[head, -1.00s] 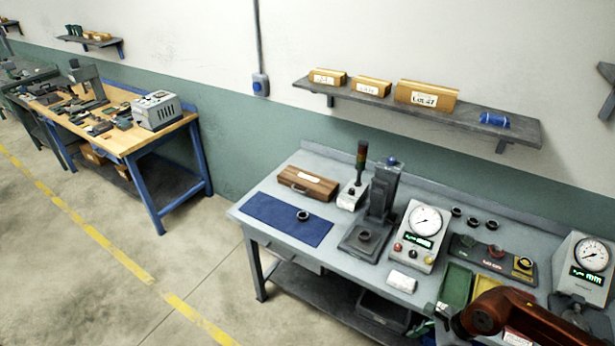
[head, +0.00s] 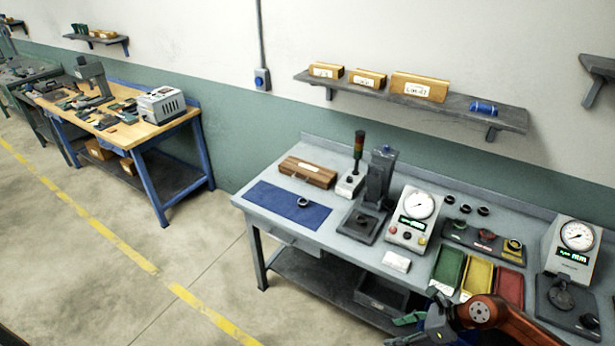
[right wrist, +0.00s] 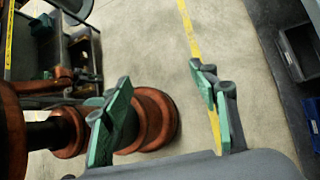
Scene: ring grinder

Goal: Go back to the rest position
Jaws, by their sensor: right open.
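My right gripper (head: 406,329) is at the bottom edge of the head view, at the front side of the grey workbench (head: 300,224). In the right wrist view its two green fingers stand wide apart, and the right gripper (right wrist: 163,115) is open with nothing held between them. Pale floor and orange-brown links of mine show behind the fingers. My arm reaches in from the lower right and hides part of the bench's front edge. I do not make out my left gripper in the head view.
A ring (head: 303,202) lies on the blue mat (head: 265,202). Green (head: 449,270), yellow (head: 477,277) and red (head: 509,286) trays lie near the arm. A dial gauge (head: 577,237) stands at right. A dark bin (head: 385,294) sits below.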

